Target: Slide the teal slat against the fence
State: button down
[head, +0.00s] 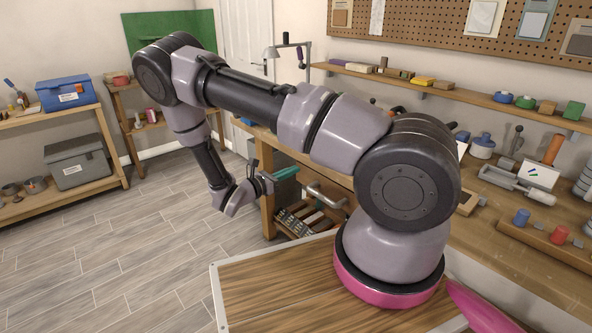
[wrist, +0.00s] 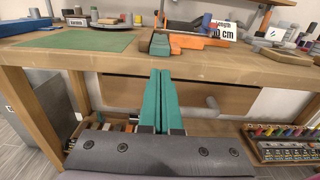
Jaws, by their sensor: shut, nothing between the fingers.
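My gripper (wrist: 162,74) shows in the wrist view as two long teal fingers side by side, shut with nothing between them. They point at the wooden bench's front edge, below and in front of the bench top. A short teal piece, apparently the slat (wrist: 160,46), lies on the bench top just beyond the fingertips. An orange piece, perhaps the fence (wrist: 190,42), lies right beside it; I cannot tell whether they touch. In the head view my gripper (head: 284,173) is near the bench's end; slat and fence cannot be made out there.
A grey bar handle (wrist: 205,108) sticks out below the bench top. Open floor (head: 110,250) lies at left.

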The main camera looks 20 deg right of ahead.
jog(key=x, duration=1.1)
jog(key=shift+w+d, duration=0.1)
jog(key=shift+d, duration=0.25)
jog(key=shift+x, duration=2.4)
